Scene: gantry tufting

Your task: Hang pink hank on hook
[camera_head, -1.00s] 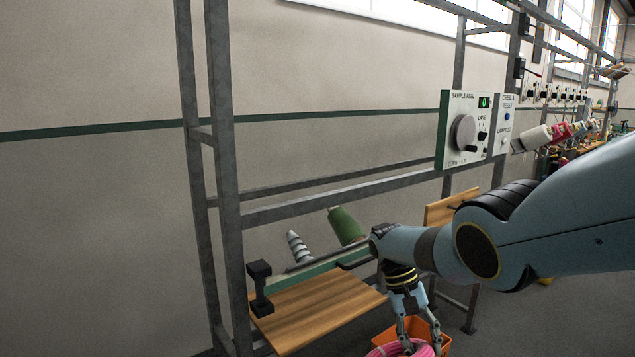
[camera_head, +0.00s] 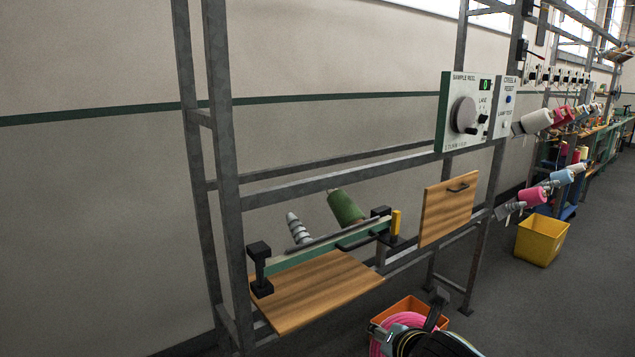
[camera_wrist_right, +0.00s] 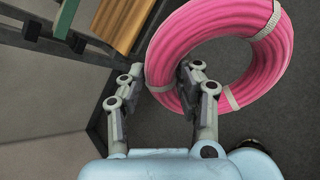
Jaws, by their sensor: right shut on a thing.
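The pink hank (camera_head: 396,322) is a thick ring low in the head view, in front of the orange bin (camera_head: 408,302) and partly covered by my right wrist. In the right wrist view the hank (camera_wrist_right: 258,75) shows large, with white ties around it. My right gripper (camera_wrist_right: 162,76) is shut on its near left side, one finger outside the ring and the other in its opening. In the head view my right gripper (camera_head: 436,312) is mostly hidden. I cannot make out a clear hook; a black handle-like piece (camera_head: 458,188) sits on an upright wooden board (camera_head: 446,212). My left gripper is not in view.
A grey metal frame (camera_head: 228,180) carries a sample reel panel (camera_head: 463,112) and a wooden shelf (camera_head: 318,290). A green bar (camera_head: 315,252) with black end blocks runs above the shelf. Green (camera_head: 344,207) and grey cones stand behind. A yellow bin (camera_head: 541,240) stands on the floor at right.

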